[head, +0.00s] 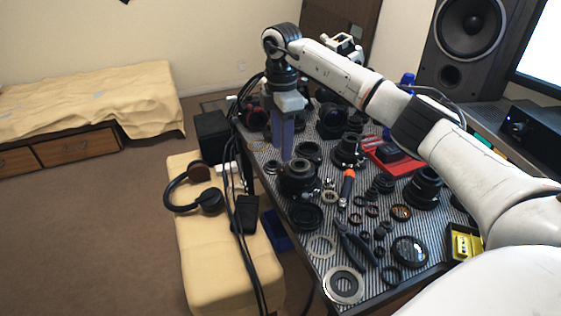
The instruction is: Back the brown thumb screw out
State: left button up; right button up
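My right gripper (284,157) comes down from the upper right with its long blue-grey fingers pointing at the mat. Its tips are just above or at the back edge of a black lens body (299,180) that stands on the striped mat (316,266). The fingers overlap each other from this side, so I cannot tell whether they are apart or closed. I cannot make out the brown thumb screw; it is too small or hidden behind the fingers. My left gripper is not in view.
Lens rings and barrels crowd the mat. An orange-handled screwdriver (347,187), black pliers (355,243) and a red tray (398,163) lie to the right. Headphones (195,188) lie on the yellow bench (212,264) at left. Black cables hang by the table's left edge.

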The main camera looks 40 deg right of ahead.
aim_at(281, 169)
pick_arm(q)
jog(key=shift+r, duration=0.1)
pick_arm(e)
notch_tip(281, 169, down, 6)
jog(key=shift+f, duration=0.1)
grip_shut()
